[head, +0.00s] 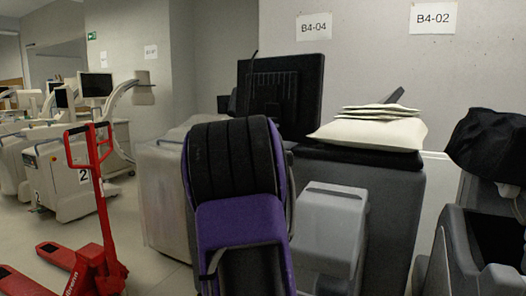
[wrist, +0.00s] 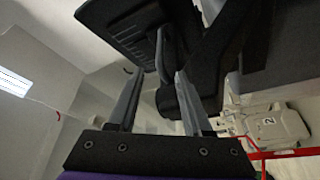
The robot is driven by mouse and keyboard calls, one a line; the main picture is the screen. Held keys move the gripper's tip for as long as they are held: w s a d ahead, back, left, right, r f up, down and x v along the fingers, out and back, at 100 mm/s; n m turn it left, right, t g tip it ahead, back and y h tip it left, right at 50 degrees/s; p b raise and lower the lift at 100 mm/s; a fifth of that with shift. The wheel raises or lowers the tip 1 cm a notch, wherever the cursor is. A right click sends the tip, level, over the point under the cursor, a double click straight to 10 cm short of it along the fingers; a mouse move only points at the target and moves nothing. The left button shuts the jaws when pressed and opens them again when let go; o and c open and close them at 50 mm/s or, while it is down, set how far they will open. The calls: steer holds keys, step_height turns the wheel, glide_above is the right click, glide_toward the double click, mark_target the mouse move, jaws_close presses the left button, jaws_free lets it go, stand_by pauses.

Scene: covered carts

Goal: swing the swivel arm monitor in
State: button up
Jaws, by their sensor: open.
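The black monitor (head: 280,95) stands above the dark covered cart (head: 375,190) in the head view, its vented back partly towards me. In the wrist view the monitor (wrist: 125,22) fills the top, seen at a steep angle. A grey bar (wrist: 162,55) and a dark jointed support (wrist: 205,60) show beside it. My gripper (wrist: 157,76) is open, with the grey bar appearing between its fingertips. I cannot tell whether either finger touches it. In the head view my purple arm hides the gripper and the monitor's lower mount.
Pale flat packs (head: 370,132) lie on the cart. A grey unit (head: 330,232) stands in front of it. A red pallet truck (head: 95,200) is at left, with white machines behind. A black-covered cart (head: 490,150) is at right. Floor shows at left.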

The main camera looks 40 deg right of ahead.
steer(key=shift+v, duration=1.5)
